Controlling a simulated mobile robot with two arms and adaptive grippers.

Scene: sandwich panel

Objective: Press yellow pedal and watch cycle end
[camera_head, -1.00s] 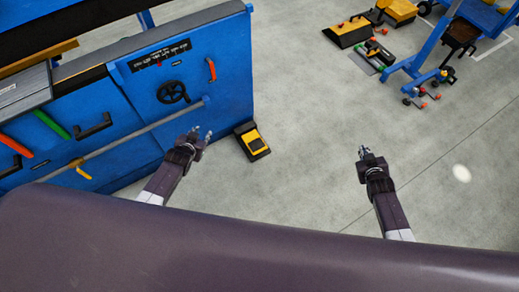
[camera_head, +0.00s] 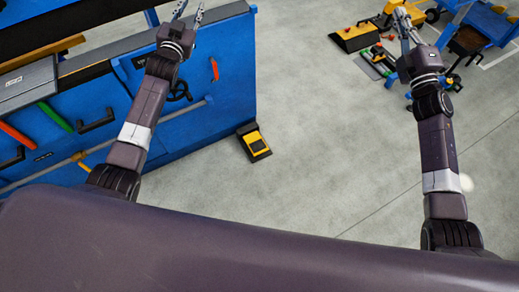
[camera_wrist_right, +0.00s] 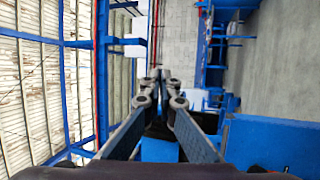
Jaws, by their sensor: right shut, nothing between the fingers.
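The yellow pedal (camera_head: 254,140), with a black base and dark inset, sits on the floor at the right foot of the blue machine (camera_head: 225,105). My left gripper (camera_head: 192,10) is at the top left, in front of the machine's upper part. Its fingers look apart and nothing shows between them. My right gripper (camera_head: 402,14) is at the upper right, away from the pedal in the picture. Its fingers are shut and empty; in the right wrist view the fingertips (camera_wrist_right: 160,76) meet. Nothing touches the pedal.
A larger yellow-and-black unit (camera_head: 356,37) with red buttons stands on the floor at the back right. Beside it is a blue cart (camera_head: 488,24). The grey floor between the pedal and my right arm is clear.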

